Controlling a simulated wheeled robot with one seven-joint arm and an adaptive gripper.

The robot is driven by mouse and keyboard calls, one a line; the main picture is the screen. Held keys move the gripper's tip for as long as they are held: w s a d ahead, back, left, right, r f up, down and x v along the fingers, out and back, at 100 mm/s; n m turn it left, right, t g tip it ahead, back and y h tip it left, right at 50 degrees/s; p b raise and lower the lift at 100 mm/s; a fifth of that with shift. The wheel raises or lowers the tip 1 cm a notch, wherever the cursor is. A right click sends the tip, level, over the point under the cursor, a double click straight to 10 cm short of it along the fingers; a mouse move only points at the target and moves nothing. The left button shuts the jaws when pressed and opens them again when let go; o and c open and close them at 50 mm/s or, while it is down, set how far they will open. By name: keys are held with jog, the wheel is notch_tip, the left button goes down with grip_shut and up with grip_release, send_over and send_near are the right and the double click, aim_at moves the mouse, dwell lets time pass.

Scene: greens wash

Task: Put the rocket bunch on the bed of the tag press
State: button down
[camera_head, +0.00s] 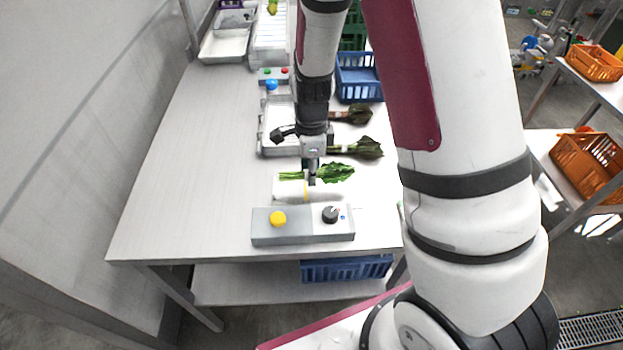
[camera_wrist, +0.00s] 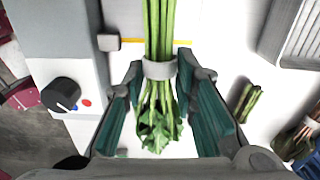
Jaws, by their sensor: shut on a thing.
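The rocket bunch (camera_head: 338,173) has long pale green stems, lobed green leaves and a grey band. In the wrist view the bunch (camera_wrist: 158,125) lies between the fingers of my gripper (camera_wrist: 165,85), which is shut on it near the band. In the head view my gripper (camera_head: 311,182) points down over the white bed (camera_head: 288,190) of the tag press (camera_head: 303,227). The stems lie over the bed and the leaves stick out to the right. A yellow line crosses the bed under the stems. I cannot tell whether the bunch touches the bed.
The press has a yellow button (camera_head: 278,219) and a black knob (camera_head: 331,214). Two other leafy bunches (camera_head: 362,148) (camera_head: 352,114) lie behind, beside a pale tray (camera_head: 270,143). A blue crate (camera_head: 358,84) stands further back. The table's left side is clear.

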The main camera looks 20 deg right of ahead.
jog(key=shift+a+f, duration=0.15)
jog(key=shift+f, duration=1.65)
jog(key=shift+f, duration=0.15)
jog(key=c, duration=1.3)
grip_release()
